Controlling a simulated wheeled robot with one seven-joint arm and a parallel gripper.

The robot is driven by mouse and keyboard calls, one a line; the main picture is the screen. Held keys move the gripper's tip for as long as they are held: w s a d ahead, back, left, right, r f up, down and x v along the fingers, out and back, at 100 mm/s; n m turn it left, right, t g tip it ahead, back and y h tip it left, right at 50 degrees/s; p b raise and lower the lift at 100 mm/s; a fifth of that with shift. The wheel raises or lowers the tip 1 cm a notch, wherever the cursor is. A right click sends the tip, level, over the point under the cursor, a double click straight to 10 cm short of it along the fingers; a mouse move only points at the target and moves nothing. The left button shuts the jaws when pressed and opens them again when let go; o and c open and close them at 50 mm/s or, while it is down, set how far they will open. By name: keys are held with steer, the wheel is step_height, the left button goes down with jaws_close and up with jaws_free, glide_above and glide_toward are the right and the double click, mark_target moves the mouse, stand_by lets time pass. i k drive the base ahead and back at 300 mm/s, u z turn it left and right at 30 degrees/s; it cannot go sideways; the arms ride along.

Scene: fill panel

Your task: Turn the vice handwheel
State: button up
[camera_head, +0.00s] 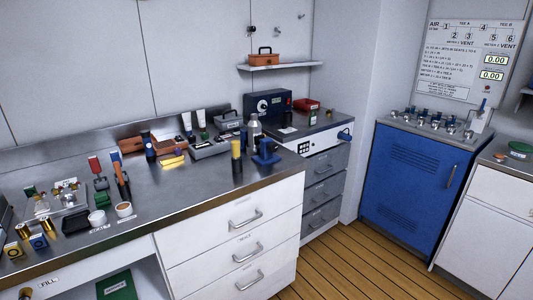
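A small blue device (266,154) with a flat base and an upright part stands near the front right corner of the long steel worktop. It looks like a vice, but a handwheel on it is too small to make out. Another small blue fitting (345,134) sits at the front edge of the far worktop, above the grey drawers. I cannot tell whether this one is part of a vice. My gripper and arm do not show in this view.
A dark cylinder with a yellow top (236,160) stands just left of the blue device, and a silver bottle (255,130) stands behind it. Tools and small containers crowd the worktop (180,205) at left and back. The wooden floor (350,262) is clear before the blue cabinet (412,190).

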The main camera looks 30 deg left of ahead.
mark_target(272, 147)
steer(key=u, duration=0.05)
steer(key=i, duration=1)
steer(key=z, duration=0.05)
